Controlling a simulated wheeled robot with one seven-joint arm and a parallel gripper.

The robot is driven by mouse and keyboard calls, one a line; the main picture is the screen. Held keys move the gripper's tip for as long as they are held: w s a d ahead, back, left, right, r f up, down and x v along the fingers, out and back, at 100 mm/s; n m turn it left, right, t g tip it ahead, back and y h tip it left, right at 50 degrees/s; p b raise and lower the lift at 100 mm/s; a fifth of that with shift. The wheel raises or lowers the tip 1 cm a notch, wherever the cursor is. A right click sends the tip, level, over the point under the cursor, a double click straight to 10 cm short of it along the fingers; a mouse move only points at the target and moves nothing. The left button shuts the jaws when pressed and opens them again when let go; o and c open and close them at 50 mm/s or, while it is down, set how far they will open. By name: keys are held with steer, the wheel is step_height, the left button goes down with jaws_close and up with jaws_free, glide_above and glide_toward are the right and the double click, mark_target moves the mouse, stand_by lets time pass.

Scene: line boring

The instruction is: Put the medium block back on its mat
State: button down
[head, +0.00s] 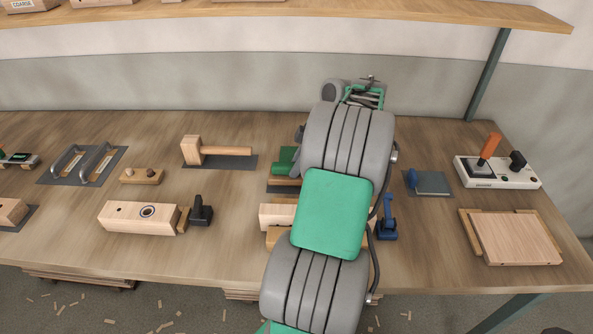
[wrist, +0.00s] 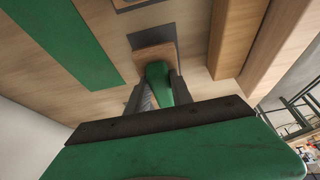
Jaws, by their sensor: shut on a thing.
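In the wrist view my gripper (wrist: 160,92) is shut on a small block, which I take for the medium block (wrist: 154,54). It has a wooden body and a green part between the two dark fingers. I cannot tell whether the block touches the surface below.
The workbench (head: 70,245) holds a mallet (head: 222,150), a bored wooden block (head: 135,218), two handled tools (head: 82,160), a blue clamp (head: 387,218), a control box (head: 497,171) and a wooden board (head: 512,238).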

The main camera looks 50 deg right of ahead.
steer(key=shift+a+f, duration=0.1)
steer(key=shift+f, duration=1)
steer(key=shift+f, duration=0.1)
steer(key=c, duration=1.1)
jaws_free()
